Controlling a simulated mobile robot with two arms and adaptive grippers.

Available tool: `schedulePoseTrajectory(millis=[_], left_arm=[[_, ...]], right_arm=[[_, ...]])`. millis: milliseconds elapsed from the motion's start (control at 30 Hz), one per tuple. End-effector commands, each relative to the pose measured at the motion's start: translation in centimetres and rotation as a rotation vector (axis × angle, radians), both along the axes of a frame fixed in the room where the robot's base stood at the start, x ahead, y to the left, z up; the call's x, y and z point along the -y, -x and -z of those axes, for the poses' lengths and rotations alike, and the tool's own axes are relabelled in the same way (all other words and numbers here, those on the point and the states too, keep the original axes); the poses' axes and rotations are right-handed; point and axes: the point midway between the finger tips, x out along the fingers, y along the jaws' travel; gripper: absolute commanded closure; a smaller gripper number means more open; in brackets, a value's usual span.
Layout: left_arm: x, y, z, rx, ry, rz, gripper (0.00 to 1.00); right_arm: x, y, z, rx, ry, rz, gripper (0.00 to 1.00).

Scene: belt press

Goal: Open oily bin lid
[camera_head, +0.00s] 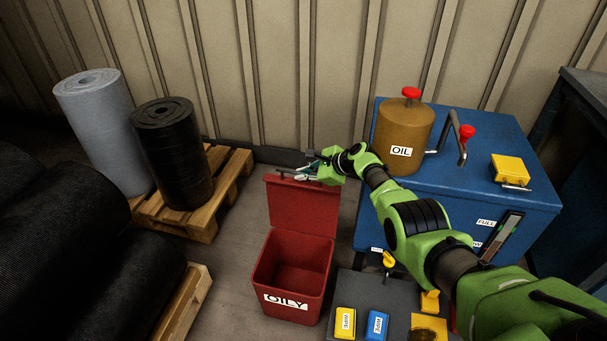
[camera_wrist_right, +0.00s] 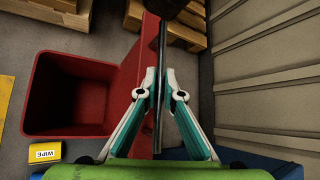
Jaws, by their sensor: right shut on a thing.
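The red oily bin (camera_head: 291,305) stands on the floor with its mouth uncovered and its inside empty. Its red lid (camera_head: 301,212) stands raised, roughly upright, at the bin's back edge. My right gripper (camera_head: 312,167) is at the lid's top edge, shut on a dark bar there that I take to be the lid's handle. In the right wrist view the gripper (camera_wrist_right: 159,88) has its fingers on both sides of the dark handle bar (camera_wrist_right: 160,110), beside the lid (camera_wrist_right: 133,95). The open bin (camera_wrist_right: 70,95) lies left of it. My left gripper is not in view.
The blue oil cabinet (camera_head: 470,185) with the brown oil can (camera_head: 402,135) stands to the right. A grey surface with wipe packs (camera_head: 345,322) is near the bin's front right. Pallets (camera_head: 225,185) with rolls stand left, and the ribbed wall is behind.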

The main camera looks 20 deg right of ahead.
Motion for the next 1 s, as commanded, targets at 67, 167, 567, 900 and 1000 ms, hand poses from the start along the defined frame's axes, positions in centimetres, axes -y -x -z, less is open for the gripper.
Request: schedulePoseTrajectory(millis=[67,167,567,900,1000], left_arm=[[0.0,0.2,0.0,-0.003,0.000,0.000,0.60],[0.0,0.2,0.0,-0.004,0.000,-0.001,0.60],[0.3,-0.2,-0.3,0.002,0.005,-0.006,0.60],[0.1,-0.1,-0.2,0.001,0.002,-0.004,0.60],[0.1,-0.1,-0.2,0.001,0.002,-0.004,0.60]], right_arm=[[0.0,0.0,0.0,0.000,0.000,0.000,1.00],[0.0,0.0,0.0,0.000,0.000,0.000,0.80],[0.1,0.0,-0.1,0.000,0.000,0.000,0.78],[0.9,0.9,-1.0,0.003,0.000,0.001,0.78],[1.1,1.4,-1.5,0.003,0.001,0.000,0.78]])
